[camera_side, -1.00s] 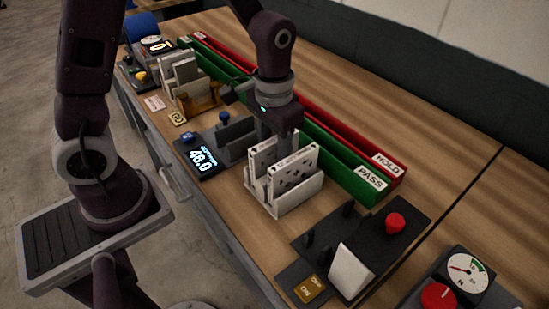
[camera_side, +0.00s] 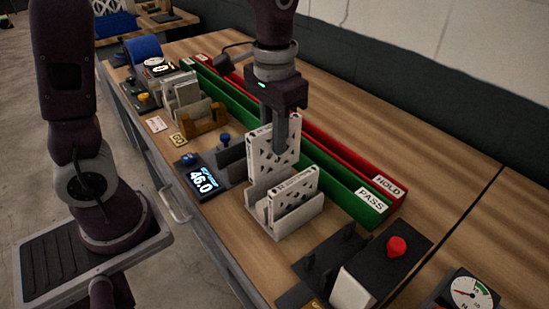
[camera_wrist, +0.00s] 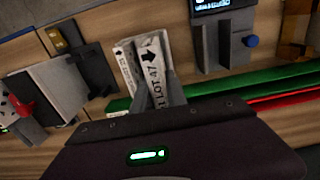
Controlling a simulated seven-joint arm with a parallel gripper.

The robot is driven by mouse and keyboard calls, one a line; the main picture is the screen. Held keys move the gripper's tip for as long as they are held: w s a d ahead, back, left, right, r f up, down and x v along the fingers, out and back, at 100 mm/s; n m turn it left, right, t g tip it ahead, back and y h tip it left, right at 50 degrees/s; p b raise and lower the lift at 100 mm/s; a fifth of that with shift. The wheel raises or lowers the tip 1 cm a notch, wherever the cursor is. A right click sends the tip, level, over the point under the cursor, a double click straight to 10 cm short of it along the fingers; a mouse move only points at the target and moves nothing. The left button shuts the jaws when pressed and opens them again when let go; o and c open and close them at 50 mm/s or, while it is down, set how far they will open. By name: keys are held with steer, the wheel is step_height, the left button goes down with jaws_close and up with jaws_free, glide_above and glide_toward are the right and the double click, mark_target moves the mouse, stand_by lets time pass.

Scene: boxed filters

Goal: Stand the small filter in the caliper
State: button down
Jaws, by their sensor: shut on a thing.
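My gripper (camera_side: 281,148) is shut on a white filter (camera_side: 262,160) with cut-out triangles. It holds the filter upright, raised above the pale rack (camera_side: 298,222). A second white filter (camera_side: 295,190) stands in that rack. In the wrist view the held filter (camera_wrist: 153,62) shows a black arrow and "LOT 47" on its edge. The grey caliper (camera_side: 232,155), with a blue knob and a display (camera_side: 201,182) reading 46.0, stands left of the rack. It also shows in the wrist view (camera_wrist: 225,45), with no filter visible in it. I cannot tell the two filters' sizes apart.
A green PASS tray (camera_side: 345,189) and a red HOLD tray (camera_side: 360,166) run behind the rack. A dark fixture with a red knob (camera_side: 397,246) stands at the front right. A brown GO gauge (camera_side: 205,120) and another filter rack (camera_side: 187,98) lie beyond the caliper.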

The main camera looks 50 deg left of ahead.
steer(key=a+r, duration=0.3)
steer(key=a, duration=1)
steer(key=shift+f, duration=2.35)
steer(key=shift+f, duration=0.1)
steer(key=shift+f, duration=1.1)
steer(key=shift+f, duration=0.2)
steer(key=shift+f, duration=1.05)
steer(key=shift+f, duration=0.15)
